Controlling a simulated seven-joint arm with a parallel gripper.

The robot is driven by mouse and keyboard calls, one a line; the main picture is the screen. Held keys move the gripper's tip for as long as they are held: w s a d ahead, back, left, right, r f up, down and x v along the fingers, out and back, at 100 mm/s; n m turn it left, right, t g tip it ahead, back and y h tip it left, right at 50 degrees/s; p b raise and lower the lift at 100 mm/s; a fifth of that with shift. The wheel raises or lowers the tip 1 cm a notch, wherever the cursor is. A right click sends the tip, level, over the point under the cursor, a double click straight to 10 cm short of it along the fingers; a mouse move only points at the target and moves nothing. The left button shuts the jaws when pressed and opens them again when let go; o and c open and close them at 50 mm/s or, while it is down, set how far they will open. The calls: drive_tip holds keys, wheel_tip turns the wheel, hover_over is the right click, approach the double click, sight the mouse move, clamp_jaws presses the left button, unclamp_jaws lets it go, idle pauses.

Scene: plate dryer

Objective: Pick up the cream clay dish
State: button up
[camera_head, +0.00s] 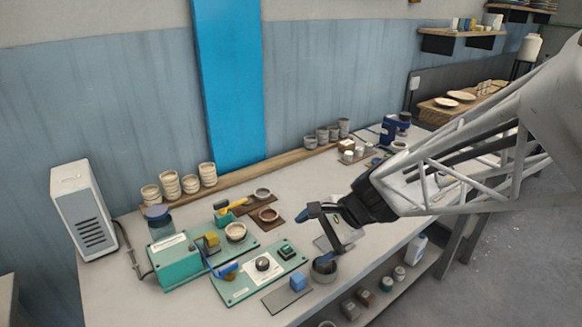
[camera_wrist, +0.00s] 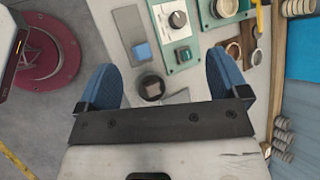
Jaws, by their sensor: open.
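The cream clay dish (camera_head: 235,231) is a small round bowl with a brownish inside. It sits on a green board on the workbench, left of my gripper in the head view. In the wrist view the dish (camera_wrist: 226,8) shows at the top edge, partly cut off. My gripper (camera_head: 328,236) is over the front right of the bench, apart from the dish. A dark round pot (camera_head: 324,269) lies below the gripper.
A brown dish (camera_head: 268,214) and a grey dish (camera_head: 262,194) stand on brown mats behind the cream dish. A yellow-handled tool (camera_head: 231,207) lies close by. A green panel with a knob (camera_head: 262,264) and a blue cube (camera_head: 298,281) are in front. Stacked cups (camera_head: 190,183) line the back.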

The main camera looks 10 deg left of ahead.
drive_tip(key=w+a+f+m+y, duration=0.3)
drive_tip(key=w+a+f+m, duration=0.2)
drive_tip(key=w+a, duration=0.3)
drive_tip(key=m+t+y, duration=0.2)
drive_tip(key=m, duration=0.4)
approach(229, 230)
drive_tip(key=shift+s+d+r, duration=0.35)
drive_tip(key=shift+s+d, duration=0.1)
drive_tip(key=shift+d, duration=0.1)
drive_tip(key=shift+a, duration=0.15)
drive_tip(key=shift+x, duration=1.2)
drive_tip(key=shift+f, duration=0.1)
drive_tip(key=shift+w+x, duration=0.2)
drive_tip(key=shift+x, duration=2.35)
